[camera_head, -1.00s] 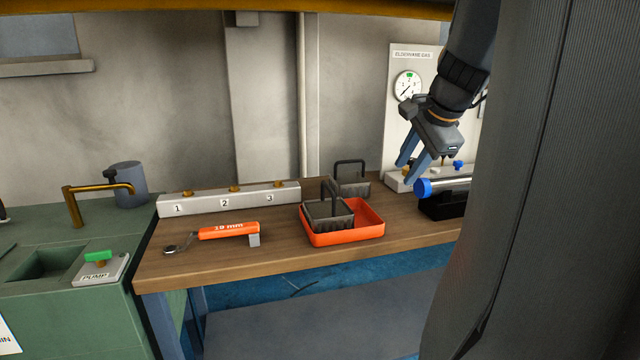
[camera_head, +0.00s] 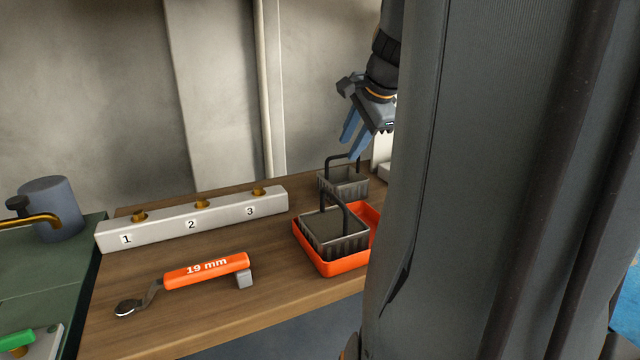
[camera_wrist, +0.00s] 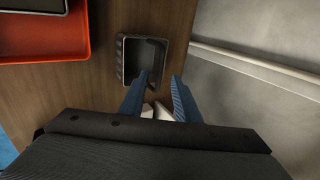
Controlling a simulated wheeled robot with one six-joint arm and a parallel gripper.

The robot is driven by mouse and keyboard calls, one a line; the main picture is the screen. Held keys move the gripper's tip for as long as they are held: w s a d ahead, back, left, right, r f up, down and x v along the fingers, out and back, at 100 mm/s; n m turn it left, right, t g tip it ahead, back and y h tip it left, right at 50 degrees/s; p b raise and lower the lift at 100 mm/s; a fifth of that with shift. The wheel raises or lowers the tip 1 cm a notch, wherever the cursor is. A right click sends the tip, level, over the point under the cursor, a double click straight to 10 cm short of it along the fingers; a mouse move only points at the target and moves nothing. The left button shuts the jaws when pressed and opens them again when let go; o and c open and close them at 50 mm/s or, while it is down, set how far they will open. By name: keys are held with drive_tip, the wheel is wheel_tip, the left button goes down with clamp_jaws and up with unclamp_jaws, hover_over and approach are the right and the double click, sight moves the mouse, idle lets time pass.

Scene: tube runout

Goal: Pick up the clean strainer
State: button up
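A grey basket-like strainer (camera_head: 347,183) with a dark arched handle stands on the bench behind the orange tray. It also shows in the wrist view (camera_wrist: 127,62), just beyond my fingers. A second strainer (camera_head: 335,238), with a similar handle, sits in the orange tray (camera_head: 338,268). No label shows which is clean. My gripper (camera_head: 351,148) points down above the rear strainer, its two blue fingers apart and nothing between them. In the wrist view the fingertips (camera_wrist: 160,76) are near the strainer's handle side; I cannot tell the exact height gap.
A numbered metal block (camera_head: 195,217) lies along the back of the bench. An orange 19 mm wrench (camera_head: 207,270) lies in front of it. The wall (camera_wrist: 250,80) is close behind the rear strainer. My own dark body hides the right side of the bench.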

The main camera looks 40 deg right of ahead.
sight(344, 156)
drive_tip(key=x, duration=0.3)
drive_tip(key=b+x, duration=0.1)
drive_tip(key=x, duration=0.1)
drive_tip(key=shift+w+a+f, duration=0.1)
drive_tip(key=shift+a+f, duration=0.15)
drive_tip(key=shift+f, duration=0.05)
clamp_jaws()
